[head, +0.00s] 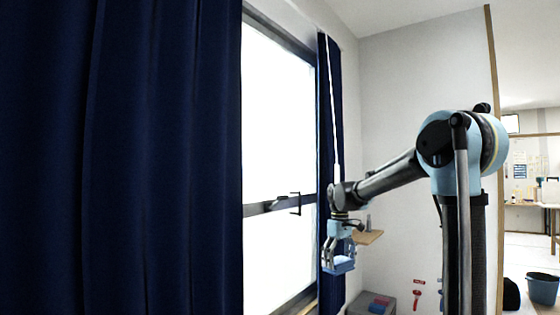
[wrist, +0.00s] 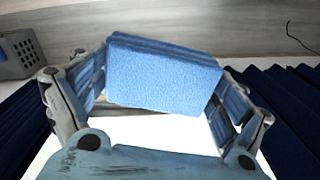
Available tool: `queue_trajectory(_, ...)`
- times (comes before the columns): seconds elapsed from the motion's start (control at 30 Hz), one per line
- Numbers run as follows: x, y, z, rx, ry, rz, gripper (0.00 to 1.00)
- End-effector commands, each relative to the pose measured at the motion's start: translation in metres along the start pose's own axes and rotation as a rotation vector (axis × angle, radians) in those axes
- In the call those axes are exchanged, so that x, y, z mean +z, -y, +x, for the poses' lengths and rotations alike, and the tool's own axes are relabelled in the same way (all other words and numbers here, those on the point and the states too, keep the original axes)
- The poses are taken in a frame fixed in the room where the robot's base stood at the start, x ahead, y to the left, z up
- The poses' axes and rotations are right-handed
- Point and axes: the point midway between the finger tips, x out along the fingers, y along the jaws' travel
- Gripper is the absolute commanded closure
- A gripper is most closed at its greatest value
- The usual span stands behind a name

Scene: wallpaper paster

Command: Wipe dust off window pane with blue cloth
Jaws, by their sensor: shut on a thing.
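The blue cloth (wrist: 163,75) is a thick, folded light-blue block in the wrist view. My gripper (wrist: 160,88) is shut on it, with one finger at each side. In the head view my gripper (head: 338,254) points down with the cloth (head: 340,265) at its lower end. Whether the cloth touches anything cannot be told.
A large dark-blue curtain (head: 120,150) covers the left, and a narrow curtain (head: 329,100) hangs right of the window. A window handle (head: 296,203) sits on the middle rail. A small wooden shelf (head: 368,237) and a grey box (head: 372,296) stand near the right wall.

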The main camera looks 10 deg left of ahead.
Motion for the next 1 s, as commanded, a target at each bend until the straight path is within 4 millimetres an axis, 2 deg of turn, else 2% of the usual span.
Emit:
queue_trajectory(0.17, -0.044, 0.027, -0.022, -0.125, -0.005, 0.07, 0.34)
queue_trajectory(0.3, -0.089, 0.057, -0.059, -0.307, -0.034, 0.202, 0.34)
queue_trajectory(0.47, -0.13, 0.084, -0.107, -0.535, -0.115, 0.389, 0.34)
queue_trajectory(0.73, -0.183, 0.112, -0.203, -0.915, -0.389, 0.71, 0.34)
queue_trajectory(1.0, -0.219, 0.115, -0.307, -1.188, -0.753, 0.922, 0.34)
